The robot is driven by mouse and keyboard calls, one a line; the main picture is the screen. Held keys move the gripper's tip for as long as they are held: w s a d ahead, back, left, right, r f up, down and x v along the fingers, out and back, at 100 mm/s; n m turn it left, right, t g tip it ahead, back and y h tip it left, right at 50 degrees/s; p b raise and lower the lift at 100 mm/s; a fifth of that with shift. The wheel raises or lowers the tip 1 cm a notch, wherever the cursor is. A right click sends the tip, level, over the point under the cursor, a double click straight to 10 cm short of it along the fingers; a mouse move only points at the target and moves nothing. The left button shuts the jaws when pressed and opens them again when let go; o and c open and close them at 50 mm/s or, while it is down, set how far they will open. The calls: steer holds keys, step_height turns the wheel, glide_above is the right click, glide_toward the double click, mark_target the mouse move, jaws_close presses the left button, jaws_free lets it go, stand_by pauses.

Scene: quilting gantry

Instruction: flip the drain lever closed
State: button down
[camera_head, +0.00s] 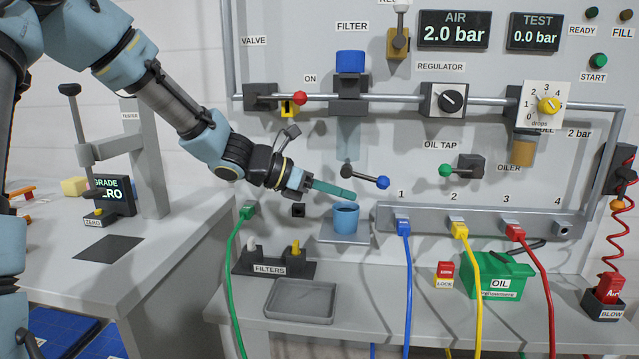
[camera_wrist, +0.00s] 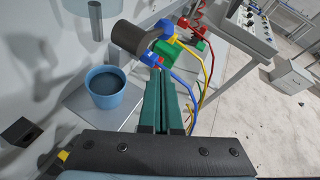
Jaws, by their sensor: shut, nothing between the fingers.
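The drain lever (camera_head: 364,177) is on the panel below the filter. It has a dark pivot at its left and a blue ball at its right end, and it lies nearly level, sloping slightly down to the right. My gripper (camera_head: 352,195) is just below the lever, its green fingers shut and empty, pointing right. In the head view the fingertips overlap the space above the blue cup; I cannot tell whether they touch the lever. In the wrist view the shut fingers (camera_wrist: 164,88) point away from the camera, right of the cup.
The blue cup (camera_head: 346,220) stands on a small plate (camera_head: 337,239) below the lever; the wrist view shows it too (camera_wrist: 105,88). The manifold (camera_head: 480,222) with blue, yellow and red hoses is to the right. The oil tap (camera_head: 466,167) is right of the lever.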

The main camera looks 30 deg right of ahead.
mark_target(377, 184)
steer(key=shift+s+d+r+p, duration=0.15)
steer(key=shift+d+r+p, duration=0.1)
steer(key=shift+d, duration=0.5)
steer(key=shift+s+d+r+p, duration=0.15)
steer(key=shift+d+p, duration=0.1)
steer(key=shift+d, duration=0.45)
steer(key=shift+s+d+r+p, duration=0.15)
steer(key=shift+d+p, duration=0.1)
steer(key=shift+d, duration=0.5)
steer(key=shift+f, duration=0.1)
steer(key=shift+s+d+r+g+h+b, duration=0.15)
steer(key=shift+r+g+h+b, duration=0.15)
steer(key=shift+r+h+b, duration=0.4)
steer(key=shift+f, duration=0.1)
